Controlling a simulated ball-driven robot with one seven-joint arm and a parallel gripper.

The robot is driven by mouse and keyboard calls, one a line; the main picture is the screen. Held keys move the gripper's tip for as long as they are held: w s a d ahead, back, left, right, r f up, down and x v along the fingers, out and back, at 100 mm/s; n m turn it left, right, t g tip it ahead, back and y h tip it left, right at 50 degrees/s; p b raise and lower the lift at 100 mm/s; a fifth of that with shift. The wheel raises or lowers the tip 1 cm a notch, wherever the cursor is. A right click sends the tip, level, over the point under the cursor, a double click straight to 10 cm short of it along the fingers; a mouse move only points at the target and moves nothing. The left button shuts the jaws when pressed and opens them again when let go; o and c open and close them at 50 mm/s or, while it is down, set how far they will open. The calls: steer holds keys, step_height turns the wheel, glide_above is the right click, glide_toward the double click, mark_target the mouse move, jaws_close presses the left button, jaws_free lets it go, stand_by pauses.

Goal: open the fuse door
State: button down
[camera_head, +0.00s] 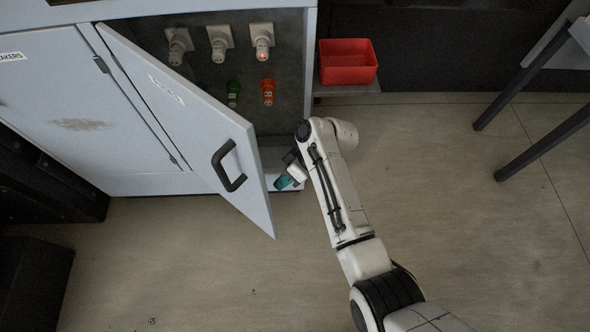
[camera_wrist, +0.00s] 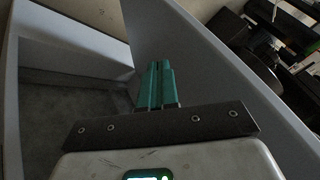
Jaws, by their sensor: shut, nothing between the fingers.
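The fuse door (camera_head: 185,115) is a pale grey-blue panel with a dark handle (camera_head: 228,166). It stands swung open on its left-side hinges, showing the cabinet inside. My gripper (camera_head: 284,183) has teal fingers and is to the right of the door's free edge, low in front of the opening. In the wrist view my gripper (camera_wrist: 158,72) is shut and empty, with the inner side of the door (camera_wrist: 205,70) beyond and to the right of the fingers. I cannot tell whether the fingertips touch the door.
Inside the cabinet, several white sockets (camera_head: 220,43) hang in a row; one shows a red light. A green fuse (camera_head: 233,92) and a red fuse (camera_head: 268,91) sit below. A red bin (camera_head: 347,62) stands right of the cabinet. Dark table legs (camera_head: 520,85) are at the upper right. The floor in front is clear.

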steer(key=shift+s+a+p, duration=0.75)
steer(key=shift+s+a, duration=0.65)
steer(key=shift+s, duration=0.05)
